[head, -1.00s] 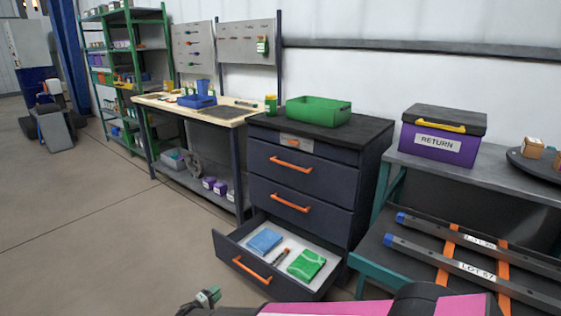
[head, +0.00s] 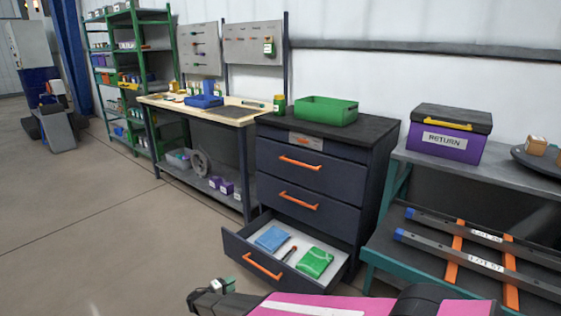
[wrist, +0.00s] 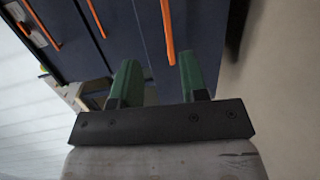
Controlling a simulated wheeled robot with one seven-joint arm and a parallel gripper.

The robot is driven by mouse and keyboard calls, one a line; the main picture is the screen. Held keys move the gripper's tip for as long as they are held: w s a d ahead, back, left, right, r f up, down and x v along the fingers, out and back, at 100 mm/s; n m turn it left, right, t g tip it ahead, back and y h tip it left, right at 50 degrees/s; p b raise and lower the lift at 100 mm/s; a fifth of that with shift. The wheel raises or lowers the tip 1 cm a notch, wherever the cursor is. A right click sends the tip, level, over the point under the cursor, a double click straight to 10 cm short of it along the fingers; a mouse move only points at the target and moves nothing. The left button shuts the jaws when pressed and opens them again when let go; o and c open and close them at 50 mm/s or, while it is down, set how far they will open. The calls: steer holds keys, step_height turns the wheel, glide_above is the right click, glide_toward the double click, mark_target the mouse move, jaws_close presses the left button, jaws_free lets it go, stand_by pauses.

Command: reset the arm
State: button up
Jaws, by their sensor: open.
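My gripper (wrist: 158,75) shows in the wrist view with its two green fingers apart and nothing between them. Beyond the fingers are the dark drawer fronts of the cabinet with orange handles. In the head view my pink arm (head: 330,306) crosses the bottom edge, and its end is at the lower left, in front of the open bottom drawer (head: 338,268). In that drawer lie a blue folded cloth (head: 272,238), a small dark and orange tool (head: 289,254) and a green folded cloth (head: 315,262). My gripper is apart from all of them.
The cabinet (head: 300,181) carries a green bin (head: 326,111) on top. A workbench (head: 205,110) and green shelving (head: 130,70) stand to the left. A side bench (head: 510,175) holds a purple RETURN box (head: 448,143). The floor (head: 100,240) at left is clear.

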steer(key=w+d+r+m+g, duration=0.1)
steer(key=d+r+g, duration=0.25)
steer(key=d, duration=0.45)
steer(key=w+d+r+m+g, duration=0.1)
steer(key=d+r+m+g, duration=0.1)
steer(key=d+r, duration=0.35)
steer(key=s+d+r+m+g+y, duration=0.1)
steer(key=s+d+r+y, duration=0.3)
steer(key=d, duration=0.5)
steer(key=s+d+r+m+g+y, duration=0.2)
steer(key=s+d+r+m+y, duration=0.1)
steer(key=d+r, duration=0.6)
steer(key=s+d+r+m+g+y, duration=0.1)
steer(key=s+d+r+g+y, duration=0.1)
steer(key=s+d+r+y, duration=0.2)
steer(key=shift+s+d+r+m+y, duration=0.5)
steer(key=shift+d+r, duration=0.95)
steer(key=shift+d, duration=1.8)
steer(key=shift+w+g, duration=0.15)
steer(key=shift+g, duration=0.1)
